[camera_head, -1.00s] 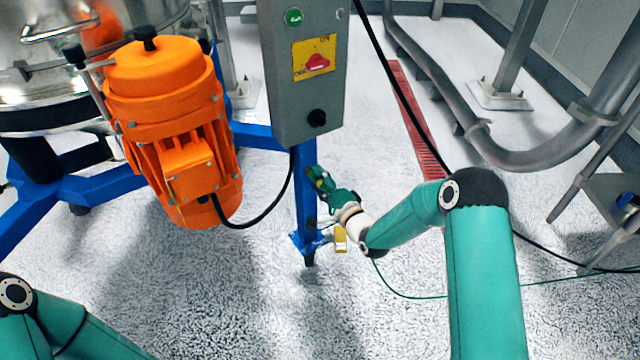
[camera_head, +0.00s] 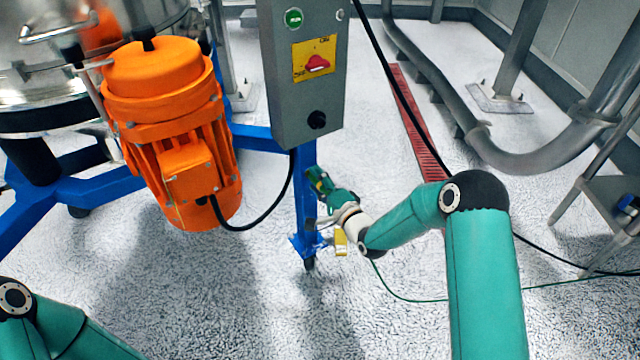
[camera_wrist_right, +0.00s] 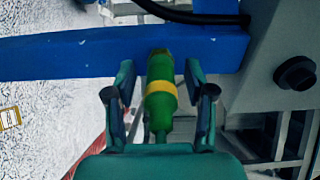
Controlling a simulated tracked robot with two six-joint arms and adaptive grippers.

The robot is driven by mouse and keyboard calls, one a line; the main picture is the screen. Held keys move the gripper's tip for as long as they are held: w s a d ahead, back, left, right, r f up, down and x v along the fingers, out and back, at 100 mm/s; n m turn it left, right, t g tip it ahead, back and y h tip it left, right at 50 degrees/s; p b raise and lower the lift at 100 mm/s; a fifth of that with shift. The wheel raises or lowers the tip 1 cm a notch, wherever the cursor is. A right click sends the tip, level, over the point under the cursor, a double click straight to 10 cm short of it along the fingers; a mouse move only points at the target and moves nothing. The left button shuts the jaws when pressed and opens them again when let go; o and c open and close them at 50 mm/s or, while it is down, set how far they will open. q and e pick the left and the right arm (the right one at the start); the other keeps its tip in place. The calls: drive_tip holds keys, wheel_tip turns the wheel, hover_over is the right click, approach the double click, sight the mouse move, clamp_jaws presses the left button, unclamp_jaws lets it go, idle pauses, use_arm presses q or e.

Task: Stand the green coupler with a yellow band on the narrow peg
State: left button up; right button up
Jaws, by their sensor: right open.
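The green coupler with a yellow band (camera_wrist_right: 160,92) is between the two fingers of my right gripper (camera_wrist_right: 160,76) in the right wrist view. Visible gaps separate it from both fingers, so the gripper is open around it. A thin stem shows at the coupler's near end; I cannot tell whether it is a peg or part of the coupler. In the head view my right gripper (camera_head: 322,186) is small, beside the blue post under the grey control box, with a bit of yellow at it. I cannot make out the narrow peg. My left gripper is out of view.
The blue post (camera_head: 306,215) and blue frame beam (camera_wrist_right: 55,54) are close to my right gripper. The grey control box (camera_head: 302,100) hangs above. The orange motor (camera_head: 168,130) and its black cable (camera_head: 270,223) are to the left. Open floor lies in front.

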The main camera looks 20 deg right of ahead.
idle(1.0)
clamp_jaws()
drive_tip(key=shift+s, duration=0.1)
drive_tip(key=shift+b+v, duration=0.35)
drive_tip(key=shift+v, duration=2.5)
drive_tip(key=shift+s, duration=0.1)
